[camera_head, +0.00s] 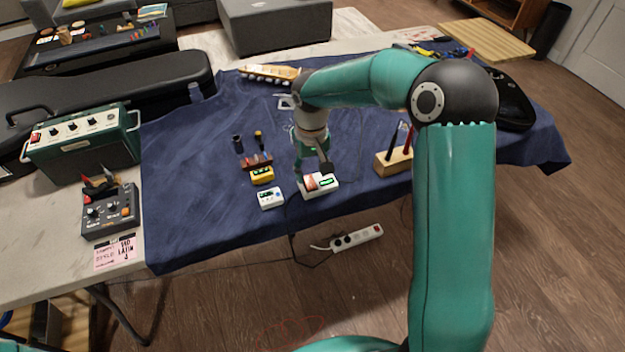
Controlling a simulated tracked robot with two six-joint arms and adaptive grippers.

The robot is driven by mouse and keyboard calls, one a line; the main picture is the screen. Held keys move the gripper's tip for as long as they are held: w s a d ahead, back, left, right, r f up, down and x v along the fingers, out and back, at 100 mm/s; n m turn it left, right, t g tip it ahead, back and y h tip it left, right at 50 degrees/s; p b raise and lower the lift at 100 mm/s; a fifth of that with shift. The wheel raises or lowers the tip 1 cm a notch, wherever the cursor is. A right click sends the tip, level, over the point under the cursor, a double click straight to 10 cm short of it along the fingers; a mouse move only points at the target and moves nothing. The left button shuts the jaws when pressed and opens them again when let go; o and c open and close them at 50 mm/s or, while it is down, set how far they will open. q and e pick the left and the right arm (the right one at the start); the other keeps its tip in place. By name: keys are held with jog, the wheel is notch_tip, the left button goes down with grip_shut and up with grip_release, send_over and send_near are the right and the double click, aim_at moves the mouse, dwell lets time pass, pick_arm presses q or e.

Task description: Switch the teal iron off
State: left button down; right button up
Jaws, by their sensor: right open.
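My right gripper (312,163) reaches down over the front middle of the blue cloth. It is open, with its fingers just above and behind a small white box (321,187) that has a red part and a green display on top. Whether the fingers touch the box I cannot tell. I cannot pick out a teal iron for certain; my teal wrist and arm cover the area behind the box. My left gripper is not in view.
A yellow box (262,176) and a white meter (270,198) stand just left of the gripper. A wooden block with tools (393,162) is to the right. A green amplifier (83,145) and a grey pedal unit (110,212) stand far left. A power strip (357,237) lies on the floor.

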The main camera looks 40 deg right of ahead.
aim_at(311, 185)
jog(key=shift+f, duration=2.15)
